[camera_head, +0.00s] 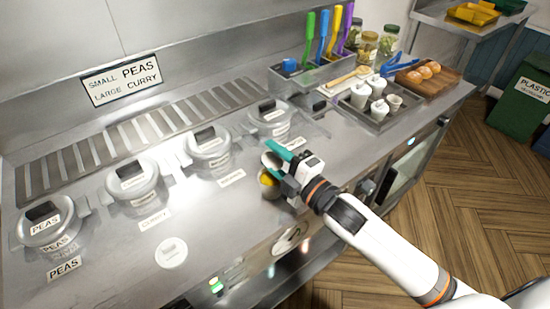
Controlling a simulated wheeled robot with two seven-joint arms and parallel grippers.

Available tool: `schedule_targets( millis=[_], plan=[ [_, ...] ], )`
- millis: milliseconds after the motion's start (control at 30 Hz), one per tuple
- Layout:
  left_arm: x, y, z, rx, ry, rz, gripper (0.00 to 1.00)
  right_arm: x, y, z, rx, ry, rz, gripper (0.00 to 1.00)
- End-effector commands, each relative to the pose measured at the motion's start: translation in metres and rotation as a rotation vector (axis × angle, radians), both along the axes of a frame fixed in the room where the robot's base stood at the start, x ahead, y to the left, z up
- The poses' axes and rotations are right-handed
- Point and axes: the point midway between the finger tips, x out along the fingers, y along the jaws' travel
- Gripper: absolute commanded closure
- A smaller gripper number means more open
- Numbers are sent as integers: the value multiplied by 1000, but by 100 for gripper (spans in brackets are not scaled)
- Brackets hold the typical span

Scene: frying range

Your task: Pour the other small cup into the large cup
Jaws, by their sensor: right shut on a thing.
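My right gripper (283,160), with teal fingers, is over the front of the steel counter, in front of the lidded pots. It is shut on a small, pale-rimmed object, apparently a small cup (271,161), partly hidden by the fingers. A rounded yellow patch (267,179) shows just below it; I cannot tell whether it is the cup's contents or a separate thing. Several white cups (360,96) stand in a grey tray (388,122) at the back right. I cannot tell which one is the large cup. My left gripper is not in view.
Lidded steel pots (207,148) are sunk in a row along the counter (115,268). A white round disc (173,252) lies at the front left. A wooden board (428,80) with orange round items, blue tongs (398,64) and jars (368,46) stand at the back right.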

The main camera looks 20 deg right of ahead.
Motion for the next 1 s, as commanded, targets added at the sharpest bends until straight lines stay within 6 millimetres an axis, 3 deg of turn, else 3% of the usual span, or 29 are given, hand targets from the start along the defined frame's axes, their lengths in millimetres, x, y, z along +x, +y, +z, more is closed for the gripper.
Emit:
schedule_targets(
  millis=[167,467,1000],
  plan=[
    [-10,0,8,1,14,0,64,1,-1,4,29,35,2,73],
    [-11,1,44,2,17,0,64,5,-4,13,208,248,1,73],
    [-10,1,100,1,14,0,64,9,-8,10,740,885,-3,73]
  ],
)
